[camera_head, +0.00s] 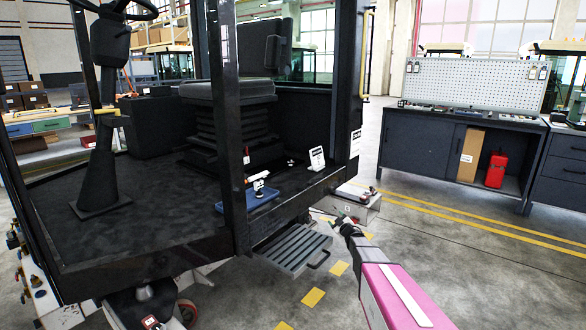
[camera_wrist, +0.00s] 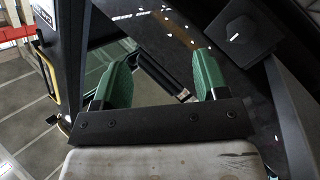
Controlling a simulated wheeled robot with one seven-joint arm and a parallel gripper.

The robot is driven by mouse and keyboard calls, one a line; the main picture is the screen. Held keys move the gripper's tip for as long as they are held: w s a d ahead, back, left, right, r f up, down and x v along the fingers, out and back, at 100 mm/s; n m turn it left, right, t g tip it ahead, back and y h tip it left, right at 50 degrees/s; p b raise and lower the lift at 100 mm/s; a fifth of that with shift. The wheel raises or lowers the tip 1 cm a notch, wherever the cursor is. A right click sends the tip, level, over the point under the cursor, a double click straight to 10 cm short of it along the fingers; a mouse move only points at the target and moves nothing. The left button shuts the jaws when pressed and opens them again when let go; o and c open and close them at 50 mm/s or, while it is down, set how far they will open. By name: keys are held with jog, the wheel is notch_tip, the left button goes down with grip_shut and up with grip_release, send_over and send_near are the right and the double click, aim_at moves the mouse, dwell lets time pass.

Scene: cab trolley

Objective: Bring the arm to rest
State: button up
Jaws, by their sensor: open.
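My arm (camera_head: 395,290), with a pink link, reaches in from the lower right of the head view. My gripper (camera_head: 338,220) is at its far end, just outside the cab, right of the cab step and near a grey box. The wrist view shows the gripper (camera_wrist: 163,75) from behind, with two green fingers spread apart. Nothing is held between them. Dark cab parts and a patch of floor show beyond the fingers. I cannot tell how far away those parts are.
The open cab (camera_head: 120,205) fills the left. A blue tray (camera_head: 263,199) lies on its floor edge, with the metal step (camera_head: 293,248) below. The grey box (camera_head: 357,203) stands close by. A workbench (camera_head: 425,150) is at the back right. Floor at right is clear.

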jog(key=s+d+m+g+h, duration=0.3)
jog(key=s+m+g+h, duration=0.5)
jog(key=s, duration=1.1)
jog(key=s+a+m+g, duration=0.1)
jog(key=s+a+g, duration=0.1)
jog(key=s, duration=0.7)
jog(key=s+a+m+g+y, duration=0.1)
jog(key=s+g, duration=0.3)
jog(key=s, duration=0.5)
jog(key=s+a+m+g+y, duration=0.1)
jog(key=s+a+g, duration=0.2)
jog(key=s, duration=0.6)
jog(key=shift+a+r+m, duration=0.3)
jog(key=shift+r, duration=0.1)
jog(key=shift+s, duration=0.1)
jog(key=shift+c, duration=0.3)
